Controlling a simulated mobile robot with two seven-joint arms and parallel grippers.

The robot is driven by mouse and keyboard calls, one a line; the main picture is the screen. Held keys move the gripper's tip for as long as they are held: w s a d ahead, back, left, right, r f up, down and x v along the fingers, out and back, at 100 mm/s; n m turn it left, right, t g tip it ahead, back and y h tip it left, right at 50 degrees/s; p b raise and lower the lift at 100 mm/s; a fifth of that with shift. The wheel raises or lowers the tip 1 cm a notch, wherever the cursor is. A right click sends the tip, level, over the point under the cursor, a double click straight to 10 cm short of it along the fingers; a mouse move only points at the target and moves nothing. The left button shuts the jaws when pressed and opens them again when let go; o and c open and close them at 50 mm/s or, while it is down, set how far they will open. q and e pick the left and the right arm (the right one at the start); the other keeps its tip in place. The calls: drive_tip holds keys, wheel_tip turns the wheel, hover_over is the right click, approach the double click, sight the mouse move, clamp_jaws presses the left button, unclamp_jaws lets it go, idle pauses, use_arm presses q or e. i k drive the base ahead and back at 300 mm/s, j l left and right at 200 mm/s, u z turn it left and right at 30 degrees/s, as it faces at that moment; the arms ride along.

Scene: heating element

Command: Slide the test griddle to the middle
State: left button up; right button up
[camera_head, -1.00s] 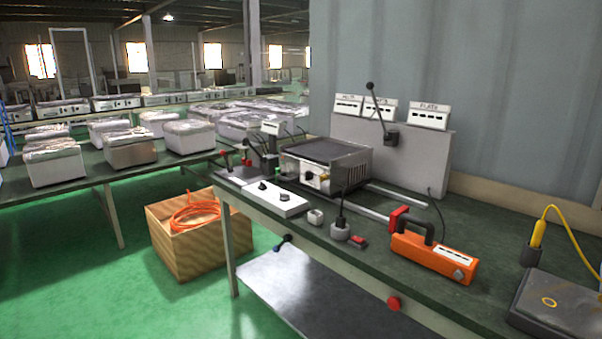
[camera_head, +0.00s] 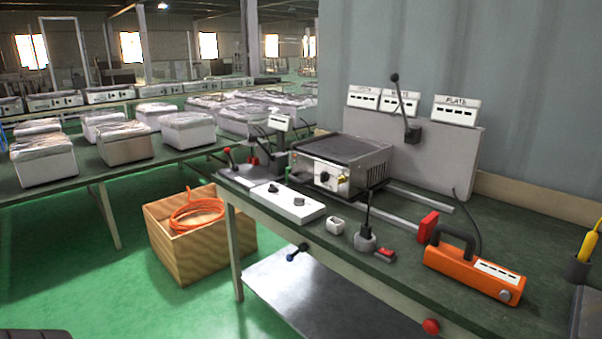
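The test griddle (camera_head: 340,165) is a low box with a dark flat top and a silver front with knobs. It sits toward the left end of the green-topped workbench (camera_head: 520,219). Two pale rails (camera_head: 402,215) run along the bench from the griddle to the right. A red block (camera_head: 428,226) stands at the right end of the front rail, well apart from the griddle. Neither of my grippers is in view. A dark piece at the bottom left corner is too cut off to name.
A grey upright panel with a lever (camera_head: 404,108) stands behind the rails. A wooden crate (camera_head: 200,240) with orange cable is on the floor.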

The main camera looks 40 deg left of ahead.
sight(366, 164)
drive_tip(key=i+j+z, duration=0.1)
drive_tip(key=j, duration=0.65)
drive_tip(key=i+j+z, duration=0.1)
drive_tip(key=j, duration=1.45)
drive_tip(key=i+z, duration=0.05)
